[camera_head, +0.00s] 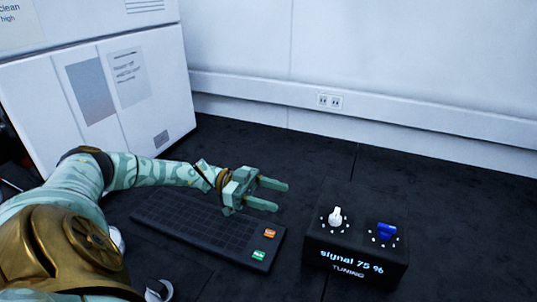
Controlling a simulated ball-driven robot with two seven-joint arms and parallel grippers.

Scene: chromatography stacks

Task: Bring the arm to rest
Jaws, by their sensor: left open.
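My left arm (150,173) comes in from the left, patterned pale green with brass-coloured joints. Its gripper (280,196) is open and empty, with two pale green fingers pointing right. It appears over the far right part of a dark keypad (180,215) and the dark surface beyond. A black tuning box (345,250) stands to the right of the gripper, apart from it in the picture. The box has a white knob (335,217), a blue knob (387,231) and a display reading "signal 75 %" above the word "TUNING". My right gripper is not in view.
The keypad has an orange button (270,233) and a green button (259,254) at its right end. A white cabinet (150,95) with posted sheets stands at the back left. A wall outlet (329,101) is at the back. The dark surface behind the box is clear.

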